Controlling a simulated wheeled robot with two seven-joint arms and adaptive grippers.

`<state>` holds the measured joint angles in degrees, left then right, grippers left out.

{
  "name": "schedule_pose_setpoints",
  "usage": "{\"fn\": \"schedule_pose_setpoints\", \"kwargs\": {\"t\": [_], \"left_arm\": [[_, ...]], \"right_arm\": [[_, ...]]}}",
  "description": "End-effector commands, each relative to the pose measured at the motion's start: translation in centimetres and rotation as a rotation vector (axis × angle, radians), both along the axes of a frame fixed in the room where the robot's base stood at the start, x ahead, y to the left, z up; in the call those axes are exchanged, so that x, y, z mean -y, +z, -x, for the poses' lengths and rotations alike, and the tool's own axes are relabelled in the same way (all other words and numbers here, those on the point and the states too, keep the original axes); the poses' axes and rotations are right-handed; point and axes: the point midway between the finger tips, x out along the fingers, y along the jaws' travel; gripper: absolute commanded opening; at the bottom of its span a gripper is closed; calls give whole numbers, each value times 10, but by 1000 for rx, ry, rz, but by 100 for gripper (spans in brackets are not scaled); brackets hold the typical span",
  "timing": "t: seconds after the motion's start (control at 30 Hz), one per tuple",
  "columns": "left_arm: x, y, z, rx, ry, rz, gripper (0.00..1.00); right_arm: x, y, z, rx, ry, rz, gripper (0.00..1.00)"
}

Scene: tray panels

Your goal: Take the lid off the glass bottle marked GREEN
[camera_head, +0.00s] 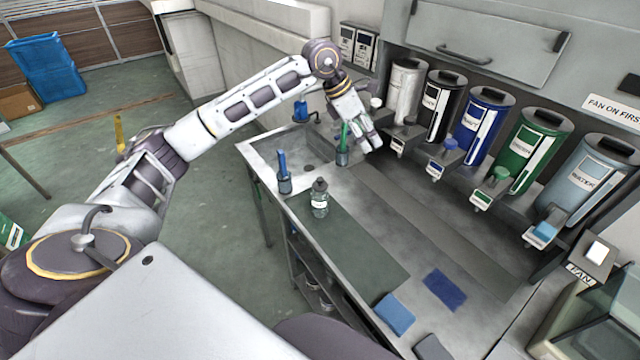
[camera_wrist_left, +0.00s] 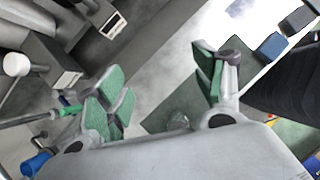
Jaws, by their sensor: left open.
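A small clear glass bottle (camera_head: 320,204) with a dark grey lid (camera_head: 320,184) stands upright on the dark green mat (camera_head: 350,240) at the bench's left side. Its white label is too small to read. A small glassy shape, probably this bottle (camera_wrist_left: 178,122), shows low between the fingers in the left wrist view. My left gripper (camera_head: 370,143) is open and empty above the back of the bench, behind and right of the bottle, not touching it. Its green-padded fingers (camera_wrist_left: 160,92) are spread wide in the left wrist view. My right gripper is not in view.
A row of dispensers, including a green one (camera_head: 532,150), lines the wall. The mat right of the bottle is clear.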

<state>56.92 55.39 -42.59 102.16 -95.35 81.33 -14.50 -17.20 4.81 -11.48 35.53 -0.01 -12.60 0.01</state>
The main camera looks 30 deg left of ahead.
Motion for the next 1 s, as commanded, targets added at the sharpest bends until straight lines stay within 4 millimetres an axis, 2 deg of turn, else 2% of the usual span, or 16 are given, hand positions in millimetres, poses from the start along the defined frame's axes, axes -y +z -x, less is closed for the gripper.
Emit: {"fn": "schedule_pose_setpoints", "kwargs": {"t": [0.2, 0.53, 0.7, 1.0], "left_arm": [[-38, -20, 15, -52, -87, -206, 69], [-86, -33, 49, -173, -276, -453, 69], [-98, -34, 66, -227, -405, -512, 69], [-98, -34, 67, -210, -475, -521, 69]], "right_arm": [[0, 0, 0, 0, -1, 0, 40], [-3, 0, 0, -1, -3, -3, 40], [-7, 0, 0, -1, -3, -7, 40], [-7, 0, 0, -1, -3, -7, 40]]}}
